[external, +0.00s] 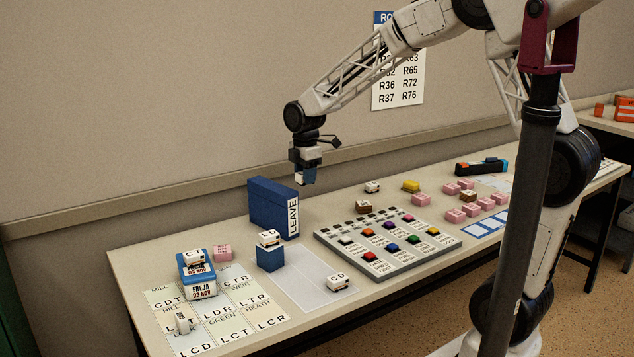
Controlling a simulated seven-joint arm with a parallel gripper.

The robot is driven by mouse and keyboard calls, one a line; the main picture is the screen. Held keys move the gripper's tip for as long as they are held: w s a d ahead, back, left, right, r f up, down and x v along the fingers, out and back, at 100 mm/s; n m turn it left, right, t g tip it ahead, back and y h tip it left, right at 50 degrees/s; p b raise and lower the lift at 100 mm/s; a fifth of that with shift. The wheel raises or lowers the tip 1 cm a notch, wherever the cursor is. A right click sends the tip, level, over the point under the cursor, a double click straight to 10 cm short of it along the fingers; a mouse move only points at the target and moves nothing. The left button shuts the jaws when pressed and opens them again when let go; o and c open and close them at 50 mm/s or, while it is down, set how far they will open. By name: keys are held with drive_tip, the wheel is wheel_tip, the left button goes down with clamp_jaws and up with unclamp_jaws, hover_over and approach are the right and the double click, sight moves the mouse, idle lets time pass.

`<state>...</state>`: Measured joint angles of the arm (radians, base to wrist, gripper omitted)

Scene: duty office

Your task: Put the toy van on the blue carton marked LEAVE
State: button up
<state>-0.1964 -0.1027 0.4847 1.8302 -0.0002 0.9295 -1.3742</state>
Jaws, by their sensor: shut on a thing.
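My gripper (305,165) is in the air above the right part of the blue carton marked LEAVE (268,208). It is shut on a small blue-grey thing (308,178), mostly hidden by the fingers; I cannot tell whether this is the toy van. The held thing is apart from the carton. The carton stands upright on the table near the wall, its white LEAVE label facing right.
A grey button panel (388,250) lies right of the carton. Several pink blocks (455,216) and a yellow piece (411,187) lie at right. The wall is close behind.

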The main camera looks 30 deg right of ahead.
hover_over(272, 185)
drive_tip(key=shift+w+f, duration=0.1)
drive_tip(key=shift+f, duration=0.65)
idle(0.4)
drive_tip(key=shift+f, duration=1.75)
drive_tip(key=shift+f, duration=0.2)
drive_tip(key=o, duration=0.9)
drive_tip(key=shift+r, duration=0.2)
wheel_tip(272, 185, up, 12)
drive_tip(key=shift+d, duration=0.1)
